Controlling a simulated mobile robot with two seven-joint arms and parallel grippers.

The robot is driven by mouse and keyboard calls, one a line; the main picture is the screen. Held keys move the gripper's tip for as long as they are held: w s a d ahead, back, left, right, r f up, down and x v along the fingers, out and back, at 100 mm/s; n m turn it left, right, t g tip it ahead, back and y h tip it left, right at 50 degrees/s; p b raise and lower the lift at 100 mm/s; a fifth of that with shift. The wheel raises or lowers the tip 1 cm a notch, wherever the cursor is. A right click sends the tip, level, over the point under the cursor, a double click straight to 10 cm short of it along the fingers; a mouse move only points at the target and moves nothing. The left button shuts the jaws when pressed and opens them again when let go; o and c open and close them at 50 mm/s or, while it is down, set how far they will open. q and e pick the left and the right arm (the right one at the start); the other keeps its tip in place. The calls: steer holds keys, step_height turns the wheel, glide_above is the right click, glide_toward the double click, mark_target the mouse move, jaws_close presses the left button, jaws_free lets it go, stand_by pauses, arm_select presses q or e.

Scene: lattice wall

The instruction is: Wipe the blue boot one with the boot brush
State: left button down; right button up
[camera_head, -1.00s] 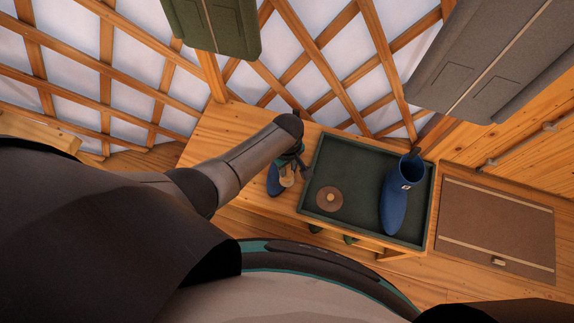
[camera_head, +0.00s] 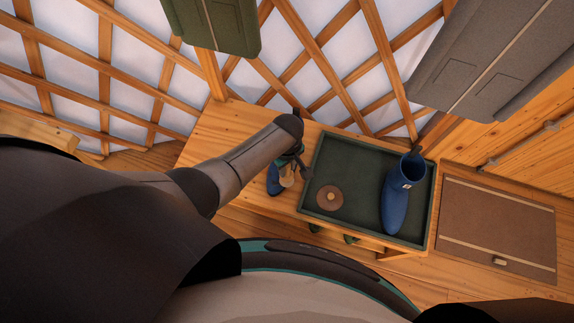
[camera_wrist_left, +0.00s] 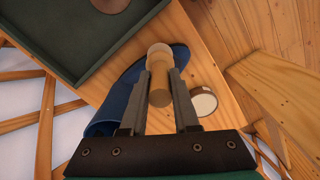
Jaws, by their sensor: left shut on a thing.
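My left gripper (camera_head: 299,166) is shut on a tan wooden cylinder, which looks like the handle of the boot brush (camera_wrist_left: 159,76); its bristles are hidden. The brush also shows in the head view (camera_head: 287,177). A blue boot (camera_head: 273,180) is on the wooden bench under the gripper and also shows in the left wrist view (camera_wrist_left: 107,112). The brush is over this boot; I cannot tell whether they touch. A second blue boot (camera_head: 396,205) stands in the green tray. Which is boot one, I cannot tell. My right gripper is out of view.
The green tray (camera_head: 432,205) also holds a round brown object with a small knob (camera_head: 329,198). A round white-topped tin (camera_wrist_left: 203,101) is beside the near boot. Bags (camera_head: 212,25) hang in front of the lattice wall. A brown mat (camera_head: 495,225) lies at right.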

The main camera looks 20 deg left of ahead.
arm_select(q)
steer(key=shift+f+b, duration=0.4)
steer(key=shift+f, duration=0.15)
